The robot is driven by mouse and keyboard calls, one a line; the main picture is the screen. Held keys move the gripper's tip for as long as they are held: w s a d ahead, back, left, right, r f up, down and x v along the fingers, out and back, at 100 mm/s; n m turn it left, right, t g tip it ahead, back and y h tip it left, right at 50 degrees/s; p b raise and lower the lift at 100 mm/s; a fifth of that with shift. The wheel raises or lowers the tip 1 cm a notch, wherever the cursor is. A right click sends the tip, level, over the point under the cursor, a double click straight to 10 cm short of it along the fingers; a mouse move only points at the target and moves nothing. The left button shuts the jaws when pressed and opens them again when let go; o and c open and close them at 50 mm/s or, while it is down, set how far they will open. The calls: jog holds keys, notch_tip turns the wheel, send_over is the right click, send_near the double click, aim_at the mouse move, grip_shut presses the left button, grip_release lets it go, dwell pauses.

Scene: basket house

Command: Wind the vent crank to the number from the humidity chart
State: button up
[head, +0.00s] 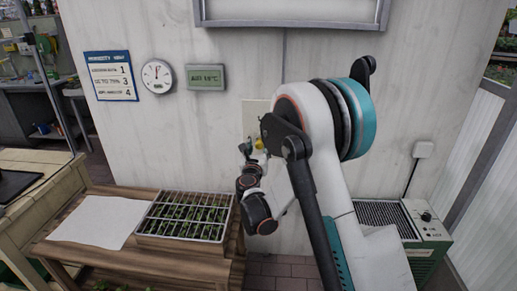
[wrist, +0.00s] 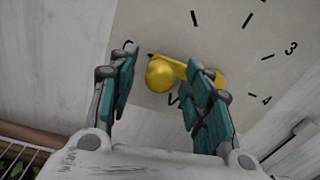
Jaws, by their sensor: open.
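The vent crank shows in the wrist view as a round yellow knob (wrist: 161,74) on a yellow arm, mounted on a pale dial plate (wrist: 230,40). The dial has black tick marks and the numbers 3 and 4 at the right; another mark is partly hidden by the left finger. My gripper (wrist: 163,64) is open, with its teal fingers on either side of the knob; contact cannot be told. In the head view my gripper (head: 249,148) is by the yellow knob (head: 259,143), and my arm hides much of the plate. The blue-and-white humidity chart (head: 110,76) lists 1, 3 and 4.
A round white gauge (head: 157,76) and a grey display (head: 205,77) reading about 18°C hang on the wall. Below, a wooden bench holds a wire-covered seedling tray (head: 184,217) and a white sheet (head: 102,221). A green heater-like box (head: 425,232) stands at the right.

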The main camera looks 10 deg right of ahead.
grip_shut()
jog(key=shift+r, duration=0.1)
jog(key=r+m, duration=0.3)
jog(key=m, duration=0.1)
jog(key=shift+s+d, duration=0.1)
jog(key=shift+d, duration=0.2)
jog(key=shift+s+d+r+m+p, duration=0.15)
jog(key=shift+d+r+m, duration=0.25)
jog(key=shift+m, duration=0.4)
jog(key=shift+d+r+m+p, duration=0.15)
jog(key=shift+r+m, duration=0.3)
jog(key=shift+m, duration=0.35)
jog(key=shift+s+d+r+m+p, duration=0.15)
jog(key=shift+d+r+m, duration=0.25)
jog(key=shift+m, duration=0.4)
jog(key=shift+a, duration=0.1)
grip_release()
